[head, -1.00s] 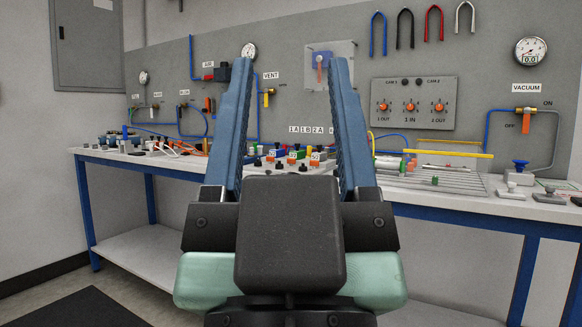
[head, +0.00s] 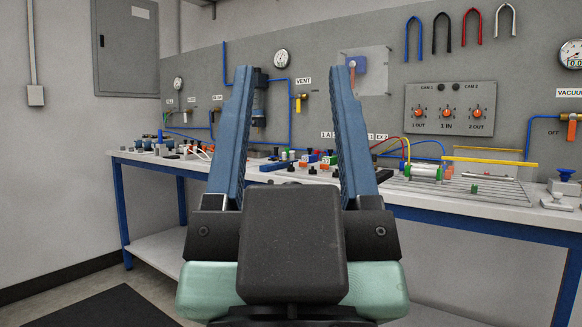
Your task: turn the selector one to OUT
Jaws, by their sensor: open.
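A grey panel (head: 450,133) on the back wall carries three orange selector knobs in a row. The left knob (head: 418,113) is above the label "1 OUT", the middle knob (head: 447,113) above "1 IN" and the right knob (head: 477,113) above "2 OUT". I cannot tell exactly where each knob points. My gripper (head: 291,68) is open and empty, with its two blue fingers pointing up in the picture. It is left of the panel and apart from it, and hides part of the bench and wall.
A white-topped bench (head: 500,208) with blue legs runs along the wall, crowded with small fittings. A clear cylinder (head: 424,172) and yellow rods lie below the panel. Coloured hoses (head: 472,27) hang above it. A vacuum valve (head: 570,117) is at the right.

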